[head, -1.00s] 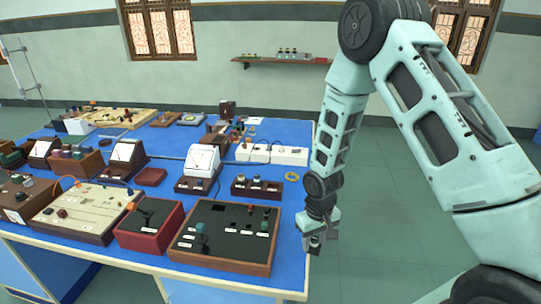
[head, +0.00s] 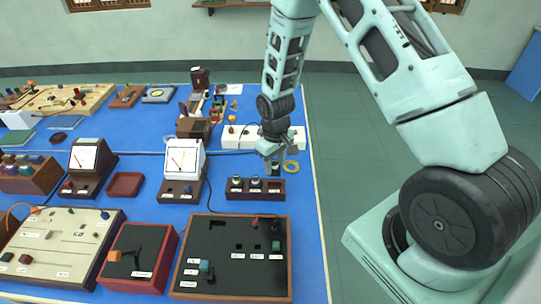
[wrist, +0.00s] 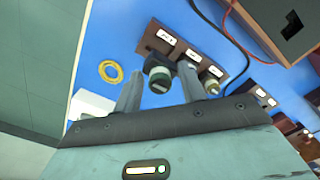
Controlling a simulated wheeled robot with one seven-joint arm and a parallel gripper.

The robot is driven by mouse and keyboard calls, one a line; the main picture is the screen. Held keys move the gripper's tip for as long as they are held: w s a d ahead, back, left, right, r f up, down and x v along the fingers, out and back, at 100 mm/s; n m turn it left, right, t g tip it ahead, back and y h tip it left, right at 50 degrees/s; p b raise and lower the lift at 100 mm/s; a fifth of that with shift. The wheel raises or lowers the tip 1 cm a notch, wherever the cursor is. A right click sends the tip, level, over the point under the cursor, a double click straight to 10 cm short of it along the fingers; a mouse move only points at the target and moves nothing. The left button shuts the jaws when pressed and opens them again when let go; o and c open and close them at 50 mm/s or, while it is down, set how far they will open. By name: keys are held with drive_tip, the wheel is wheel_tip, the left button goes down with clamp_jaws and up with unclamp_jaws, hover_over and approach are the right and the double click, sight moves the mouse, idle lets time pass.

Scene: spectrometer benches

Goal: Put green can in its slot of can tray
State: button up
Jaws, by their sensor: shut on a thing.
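My gripper (head: 278,152) is over the blue table, just above the right end of the brown can tray (head: 233,194). It is shut on a small dark can, the green can (wrist: 158,78), which shows between the fingers in the wrist view; its green colour is hard to make out. The can is above or at the tray's right slot; whether it touches the tray I cannot tell. Other cans stand in the tray's left (head: 237,182) and middle (head: 255,182) slots. The tray's white labels also show in the wrist view, beside the tray's bare wood (wrist: 149,41).
A yellow ring (head: 292,167) lies just right of the tray. A white power strip (head: 235,137) is behind it. A white-faced meter (head: 184,157) stands to its left with a black cable. A wood-edged black panel (head: 230,275) is in front. The table's right edge is close.

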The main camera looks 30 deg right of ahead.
drive_tip(key=shift+f+b, duration=2.4)
drive_tip(key=shift+f, duration=1.1)
drive_tip(key=o, duration=1)
drive_tip(key=shift+o, duration=0.2)
drive_tip(key=shift+r, duration=0.1)
wheel_tip(320, 180, up, 17)
drive_tip(key=b, duration=0.2)
drive_tip(key=shift+r+b, duration=0.15)
drive_tip(key=shift+b, duration=0.25)
